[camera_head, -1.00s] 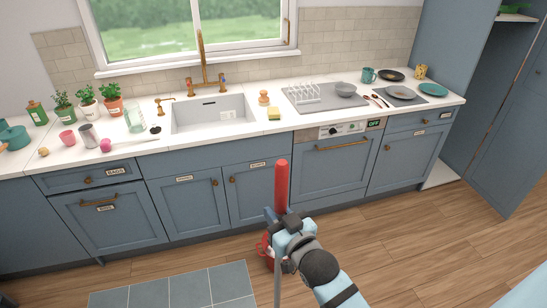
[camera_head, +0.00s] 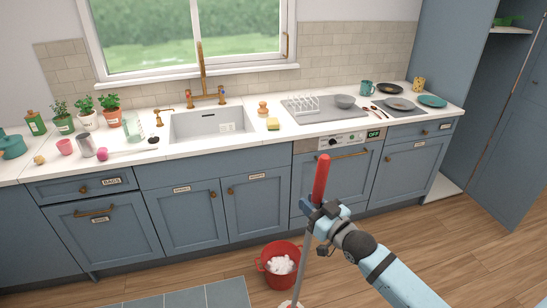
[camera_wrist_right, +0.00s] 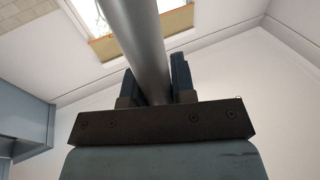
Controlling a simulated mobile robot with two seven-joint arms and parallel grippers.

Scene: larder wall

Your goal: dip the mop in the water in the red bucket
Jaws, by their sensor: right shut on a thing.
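The red bucket (camera_head: 265,274) stands on the wood floor in front of the sink cabinets, with white, foam-like stuff (camera_head: 281,265) inside. The mop has a red grip (camera_head: 321,178) at the top and a grey shaft (camera_head: 303,263) running down just right of the bucket. A pale round piece, seemingly the mop head (camera_head: 290,304), shows at the bottom edge, outside the bucket and partly cut off. My right gripper (camera_head: 317,210) is shut on the shaft just below the red grip. The shaft also shows between the fingers in the right wrist view (camera_wrist_right: 145,50). My left gripper is out of view.
Blue cabinets (camera_head: 181,210) and a dishwasher (camera_head: 336,175) line the wall behind the bucket. A grey tiled mat (camera_head: 200,298) lies left of the bucket. Wood floor to the right is clear apart from my arm. A tall cabinet (camera_head: 515,120) stands far right.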

